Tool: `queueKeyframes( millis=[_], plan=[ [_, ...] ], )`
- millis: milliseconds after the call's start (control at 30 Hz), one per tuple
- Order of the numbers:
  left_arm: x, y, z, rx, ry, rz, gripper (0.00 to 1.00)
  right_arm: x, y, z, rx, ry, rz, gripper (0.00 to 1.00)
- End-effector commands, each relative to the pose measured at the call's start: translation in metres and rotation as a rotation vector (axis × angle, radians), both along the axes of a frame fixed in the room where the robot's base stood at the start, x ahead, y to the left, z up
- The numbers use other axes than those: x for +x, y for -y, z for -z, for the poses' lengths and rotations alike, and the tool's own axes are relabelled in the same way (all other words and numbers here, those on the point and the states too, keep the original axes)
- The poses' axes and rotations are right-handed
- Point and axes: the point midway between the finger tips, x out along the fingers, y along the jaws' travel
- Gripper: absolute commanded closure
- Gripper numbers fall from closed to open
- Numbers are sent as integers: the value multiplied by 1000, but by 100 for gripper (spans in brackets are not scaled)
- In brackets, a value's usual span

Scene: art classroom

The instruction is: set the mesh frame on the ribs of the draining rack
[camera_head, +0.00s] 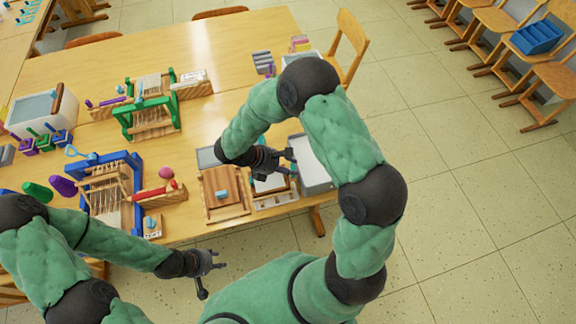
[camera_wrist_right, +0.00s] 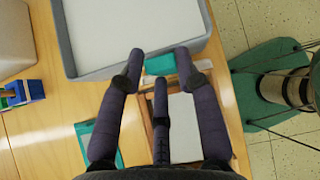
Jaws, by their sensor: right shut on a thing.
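My right gripper (camera_head: 283,165) is shut on the teal grip of the mesh frame (camera_head: 268,184), a small wooden frame with pale mesh. In the right wrist view the mesh (camera_wrist_right: 185,118) shows below the fingers (camera_wrist_right: 160,60), with the teal grip (camera_wrist_right: 158,65) between their tips. The draining rack (camera_head: 275,201) is a low wooden stand on the table near its front edge. The frame appears over the rack; I cannot tell whether it touches the ribs, which it and the gripper partly hide. My left gripper (camera_head: 207,268) is empty and looks open, off the table's front edge.
A grey tub (camera_head: 318,178) with a pale inside stands right of the rack, close to the fingertips. A wooden board with a blue knob (camera_head: 222,207) lies left of it. Blue (camera_head: 130,160) and green looms (camera_head: 124,122) stand farther left. Open floor lies right of the table.

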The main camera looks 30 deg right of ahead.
Motion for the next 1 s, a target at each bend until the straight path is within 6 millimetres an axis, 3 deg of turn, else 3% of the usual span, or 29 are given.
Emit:
queueKeyframes(
  millis=[1000],
  plan=[
    [0,0,-6,0,0,0,60,-2,-1,1,7,-18,-22,100]
  ],
)
